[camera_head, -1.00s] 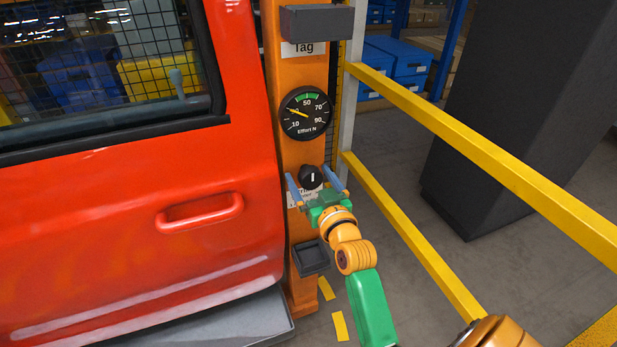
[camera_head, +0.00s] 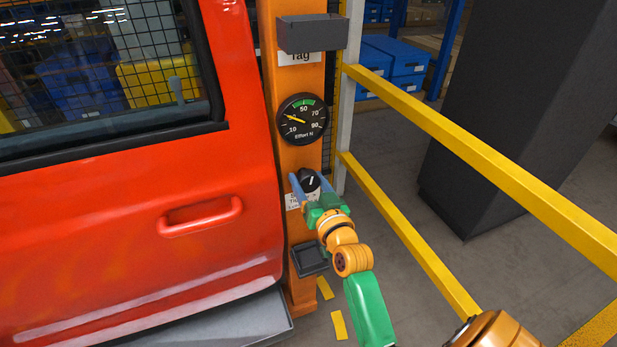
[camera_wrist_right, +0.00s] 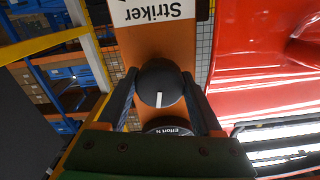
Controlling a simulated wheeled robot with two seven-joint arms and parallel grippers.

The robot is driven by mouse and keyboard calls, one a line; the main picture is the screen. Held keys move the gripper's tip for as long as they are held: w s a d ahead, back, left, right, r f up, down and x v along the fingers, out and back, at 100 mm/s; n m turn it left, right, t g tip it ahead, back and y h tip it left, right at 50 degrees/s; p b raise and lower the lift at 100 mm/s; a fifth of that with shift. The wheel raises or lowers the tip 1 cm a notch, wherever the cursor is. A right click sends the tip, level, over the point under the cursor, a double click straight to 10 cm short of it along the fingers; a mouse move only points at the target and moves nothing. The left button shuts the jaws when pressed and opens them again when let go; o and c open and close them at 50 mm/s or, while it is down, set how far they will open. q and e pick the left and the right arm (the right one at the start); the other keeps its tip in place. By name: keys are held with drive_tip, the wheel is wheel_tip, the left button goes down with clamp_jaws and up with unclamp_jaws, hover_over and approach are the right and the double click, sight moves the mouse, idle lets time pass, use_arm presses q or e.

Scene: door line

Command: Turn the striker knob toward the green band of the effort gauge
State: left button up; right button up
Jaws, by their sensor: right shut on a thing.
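The striker knob (camera_head: 309,180) is black with a white pointer line and sits on the orange post (camera_head: 300,155). My right gripper (camera_head: 310,185) is shut on it, one blue finger on each side. The right wrist view shows the knob (camera_wrist_right: 161,84) between the fingers (camera_wrist_right: 163,95), below a "Striker" label (camera_wrist_right: 158,10). The pointer line looks close to upright, tilted slightly. The effort gauge (camera_head: 302,119) is above the knob. Its yellow needle points up and left, below the green band (camera_head: 303,103) at the top of the dial. My left gripper is out of view.
A red vehicle door (camera_head: 150,220) stands close to the left of the post. A yellow railing (camera_head: 480,170) runs along the right. A dark tray (camera_head: 309,258) is below the knob and a dark box (camera_head: 312,33) is above the gauge.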

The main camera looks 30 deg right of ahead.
sight(310, 186)
drive_tip(key=shift+m+p, duration=0.8)
drive_tip(key=shift+m, duration=1)
drive_tip(key=o, duration=1.4)
drive_tip(key=shift+c, duration=0.2)
drive_tip(key=v, duration=0.6)
drive_tip(key=shift+s+f, duration=0.1)
drive_tip(key=shift+s, duration=0.05)
drive_tip(key=shift+s+a, duration=0.1)
drive_tip(key=shift+s, duration=0.3)
